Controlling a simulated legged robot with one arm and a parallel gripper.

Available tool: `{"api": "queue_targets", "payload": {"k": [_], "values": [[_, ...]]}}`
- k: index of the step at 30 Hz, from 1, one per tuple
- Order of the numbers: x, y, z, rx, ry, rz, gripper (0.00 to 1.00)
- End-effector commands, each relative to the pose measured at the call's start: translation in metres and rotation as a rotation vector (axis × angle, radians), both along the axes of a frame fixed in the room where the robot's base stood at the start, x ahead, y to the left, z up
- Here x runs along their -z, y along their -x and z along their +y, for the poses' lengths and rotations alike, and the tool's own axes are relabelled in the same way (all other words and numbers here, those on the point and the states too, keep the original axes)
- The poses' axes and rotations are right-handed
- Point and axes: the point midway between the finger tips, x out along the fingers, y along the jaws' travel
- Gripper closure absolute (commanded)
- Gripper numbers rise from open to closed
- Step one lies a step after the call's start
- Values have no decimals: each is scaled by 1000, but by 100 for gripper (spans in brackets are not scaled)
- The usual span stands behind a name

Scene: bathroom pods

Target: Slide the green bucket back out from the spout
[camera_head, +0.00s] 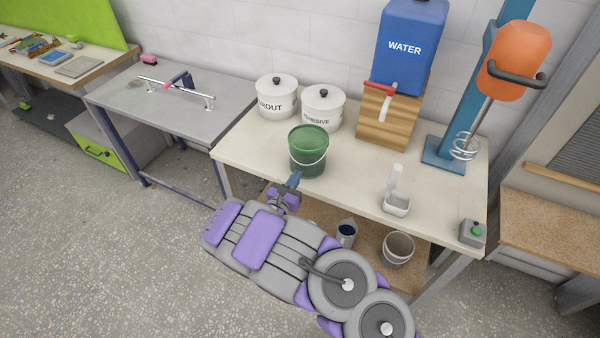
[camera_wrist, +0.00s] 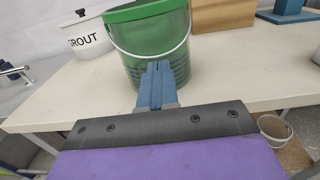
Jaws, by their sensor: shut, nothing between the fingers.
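The green bucket (camera_head: 308,152) stands upright on the pale tabletop, in front of the white adhesive pot and left of the water tank's spout (camera_head: 385,107). It has a thin pale wire handle hanging across its front. In the wrist view the bucket (camera_wrist: 150,45) fills the upper middle. My gripper (camera_head: 294,178) is at the table's front edge, close to the bucket's lower front. In the wrist view my gripper's blue fingers (camera_wrist: 157,72) are together and point at the bucket's front. I cannot tell whether the fingertips touch it.
The blue water tank (camera_head: 408,45) sits on a wooden block (camera_head: 388,120). White grout (camera_head: 277,97) and adhesive (camera_head: 323,107) pots stand behind the bucket. A scoop (camera_head: 397,203) and an orange mixer (camera_head: 515,65) are to the right. Bare tabletop (camera_head: 345,180) lies right of the bucket.

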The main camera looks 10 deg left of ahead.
Motion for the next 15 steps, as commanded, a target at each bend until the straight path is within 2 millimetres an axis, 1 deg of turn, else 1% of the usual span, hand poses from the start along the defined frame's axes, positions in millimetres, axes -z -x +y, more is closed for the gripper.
{"api": "queue_targets", "payload": {"k": [1, 3, 6, 10, 15], "values": [[2, -8, -3, 4, -1, 0, 100], [2, -18, -5, 3, 1, -1, 100], [2, -28, -8, 2, 4, 0, 100], [1, -35, -10, 1, 4, 0, 100], [0, -38, -13, 1, 2, 1, 100]]}}
